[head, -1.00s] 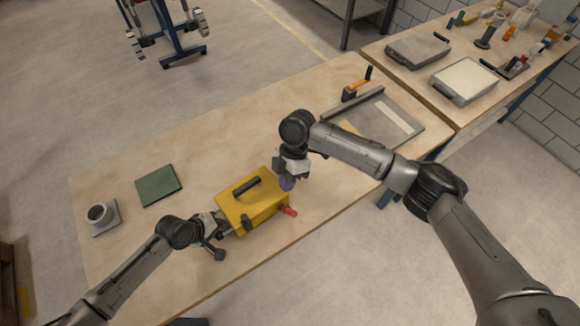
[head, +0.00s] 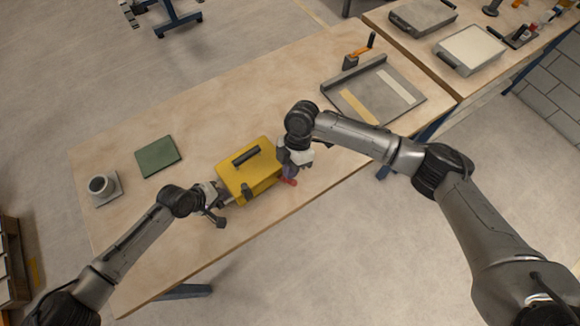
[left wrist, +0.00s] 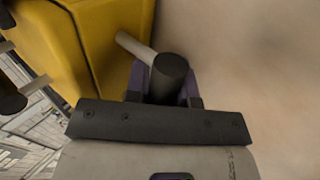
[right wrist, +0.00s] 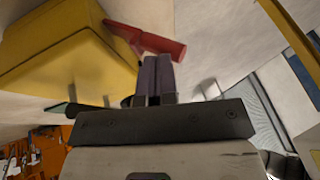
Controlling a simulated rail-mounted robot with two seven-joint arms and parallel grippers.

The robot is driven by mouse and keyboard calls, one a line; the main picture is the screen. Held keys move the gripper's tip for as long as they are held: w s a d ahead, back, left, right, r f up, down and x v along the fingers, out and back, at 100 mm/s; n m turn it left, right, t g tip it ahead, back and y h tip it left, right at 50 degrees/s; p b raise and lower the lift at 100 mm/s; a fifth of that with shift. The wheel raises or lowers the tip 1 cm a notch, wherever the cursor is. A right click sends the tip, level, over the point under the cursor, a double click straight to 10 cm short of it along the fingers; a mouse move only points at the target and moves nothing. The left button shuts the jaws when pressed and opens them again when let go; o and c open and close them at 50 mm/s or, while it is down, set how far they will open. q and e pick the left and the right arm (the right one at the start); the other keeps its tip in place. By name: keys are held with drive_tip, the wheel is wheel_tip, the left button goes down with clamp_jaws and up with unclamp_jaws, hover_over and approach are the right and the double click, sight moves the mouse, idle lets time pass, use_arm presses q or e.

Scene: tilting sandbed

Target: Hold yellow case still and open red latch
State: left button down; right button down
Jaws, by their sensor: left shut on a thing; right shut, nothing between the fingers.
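The yellow case (head: 262,172) sits on the wooden workbench, with a dark handle on top. The red latch (head: 291,182) sticks out from its right side. It shows clearly in the right wrist view (right wrist: 155,42). My left gripper (head: 222,203) is at the case's left side. In the left wrist view its fingers are shut on a black grip (left wrist: 170,72) at the end of a grey rod from the case. My right gripper (right wrist: 156,72) is shut and empty. Its fingertips are close beside the red latch; I cannot tell whether they touch it.
A green flat block (head: 158,157) and a grey cup on a plate (head: 102,187) lie at the left. A grey tray with a ruler-like strip (head: 375,95) stands to the right. The bench's front edge runs close to the case.

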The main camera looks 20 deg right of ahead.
drive_tip(key=shift+s+d+f+t, duration=0.2)
drive_tip(key=shift+s+f+t, duration=0.4)
drive_tip(key=shift+s, duration=0.25)
use_arm(q)
drive_tip(key=shift+w, duration=0.1)
use_arm(e)
drive_tip(key=shift+f, duration=0.1)
drive_tip(key=shift+w, duration=0.1)
drive_tip(key=shift+w+a+r, duration=0.2)
drive_tip(key=shift+w+r, duration=0.05)
drive_tip(key=shift+w, duration=0.2)
drive_tip(key=shift+w+r, duration=0.35)
drive_tip(key=w+v, duration=0.1)
drive_tip(key=v, duration=1.1)
drive_tip(key=shift+w, duration=0.25)
drive_tip(key=shift+a+r, duration=0.15)
